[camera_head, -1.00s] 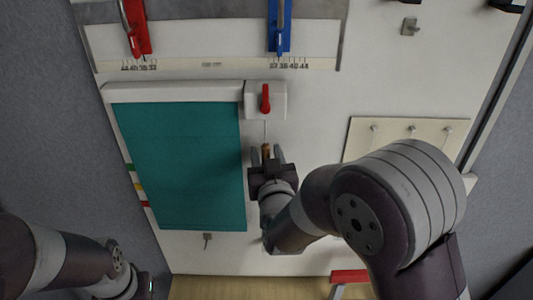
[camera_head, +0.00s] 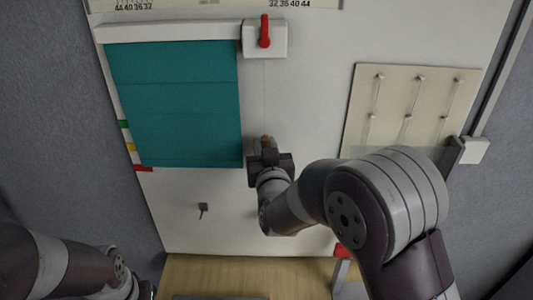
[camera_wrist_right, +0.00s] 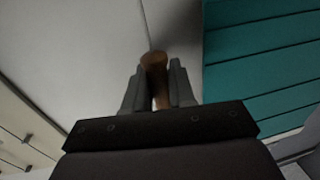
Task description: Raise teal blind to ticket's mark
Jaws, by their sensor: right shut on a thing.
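The teal blind (camera_head: 178,105) hangs on the white board under a white top rail (camera_head: 170,31). Its straight bottom edge is about level with the red mark at its left. A thin cord (camera_head: 265,95) runs down from a white box with a red lever (camera_head: 264,32) to a brown wooden pull (camera_wrist_right: 153,62). My right gripper (camera_head: 267,150) is shut on this pull, below the box and right of the blind. In the right wrist view the fingers (camera_wrist_right: 157,88) clasp the pull. My left arm shows at bottom left; its fingers are out of frame. No ticket is readable.
Green (camera_head: 122,124), yellow (camera_head: 130,147) and red (camera_head: 143,168) marks line the blind's left side. A cream panel with pegs (camera_head: 405,110) is on the right. A small hook (camera_head: 203,208) sits below the blind. A wooden surface (camera_head: 225,272) lies at the bottom.

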